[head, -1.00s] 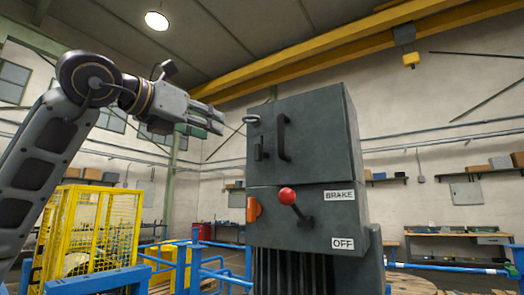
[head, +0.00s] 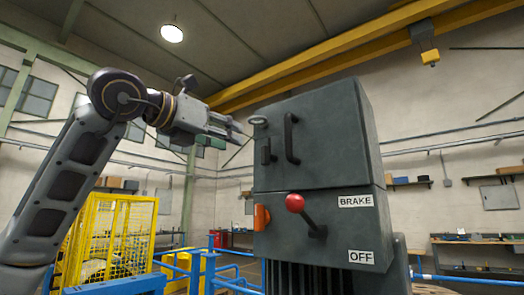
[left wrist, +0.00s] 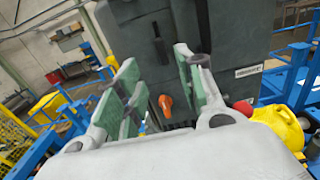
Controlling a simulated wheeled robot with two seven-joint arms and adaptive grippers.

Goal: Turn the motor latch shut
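The motor housing is a dark grey box (head: 340,130) with a door on its upper part. Its front has a bar handle (head: 291,138), a small dark upright catch (head: 266,151) and an orange turning piece (head: 261,217). The orange piece also shows in the left wrist view (left wrist: 166,106), hanging down at a slant. I cannot tell for sure which piece is the motor latch. My left gripper (head: 238,129) is open and empty, at the upper left of the box. In the left wrist view its green-padded fingers (left wrist: 157,64) stand apart before the box. My right gripper is out of view.
A red-knobbed brake lever (head: 296,203) sticks out right of the orange piece, beside BRAKE and OFF labels. Blue rails (head: 232,281) and a yellow cage (head: 112,235) stand at lower left.

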